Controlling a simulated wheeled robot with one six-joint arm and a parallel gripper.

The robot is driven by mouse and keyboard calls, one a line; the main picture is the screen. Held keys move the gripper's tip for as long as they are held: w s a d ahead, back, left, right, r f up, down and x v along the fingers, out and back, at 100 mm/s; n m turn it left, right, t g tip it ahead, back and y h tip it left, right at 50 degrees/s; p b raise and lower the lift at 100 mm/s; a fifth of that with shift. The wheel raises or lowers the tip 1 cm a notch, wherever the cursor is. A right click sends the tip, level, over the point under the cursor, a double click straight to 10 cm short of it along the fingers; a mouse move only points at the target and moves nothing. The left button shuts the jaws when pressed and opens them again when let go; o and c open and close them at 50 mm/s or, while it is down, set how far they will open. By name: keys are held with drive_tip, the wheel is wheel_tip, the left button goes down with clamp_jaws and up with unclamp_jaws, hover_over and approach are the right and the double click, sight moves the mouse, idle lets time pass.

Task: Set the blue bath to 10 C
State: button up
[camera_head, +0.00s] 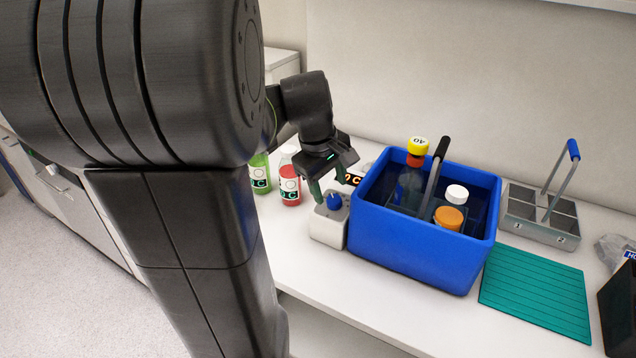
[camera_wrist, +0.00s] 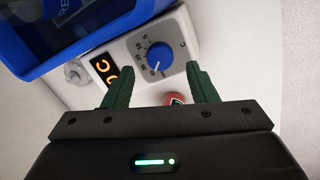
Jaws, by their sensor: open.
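The blue bath (camera_head: 405,243) stands on the white counter, full of dark liquid. A white control box (camera_head: 327,229) with a blue knob (camera_head: 334,202) adjoins its left side. The wrist view shows the knob (camera_wrist: 159,58) on a grey dial plate with numbers and a white pointer mark; the exact setting is too small to read. A display with orange characters (camera_wrist: 104,66) sits beside the dial; its full reading is not clear. My gripper (camera_head: 328,187) is open at the knob, its green fingers on either side of it; contact cannot be told.
Inside the bath, a carrier with a black-topped handle (camera_head: 441,148) stands among yellow-, white- and orange-capped bottles. Red (camera_head: 290,187) and green (camera_head: 260,174) bottles stand left of the control box. A green mat (camera_head: 537,295) and grey metal carrier (camera_head: 537,232) lie to the right.

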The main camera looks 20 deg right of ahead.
sight(333, 198)
drive_tip(key=shift+x, duration=1.8)
drive_tip(key=c, duration=1)
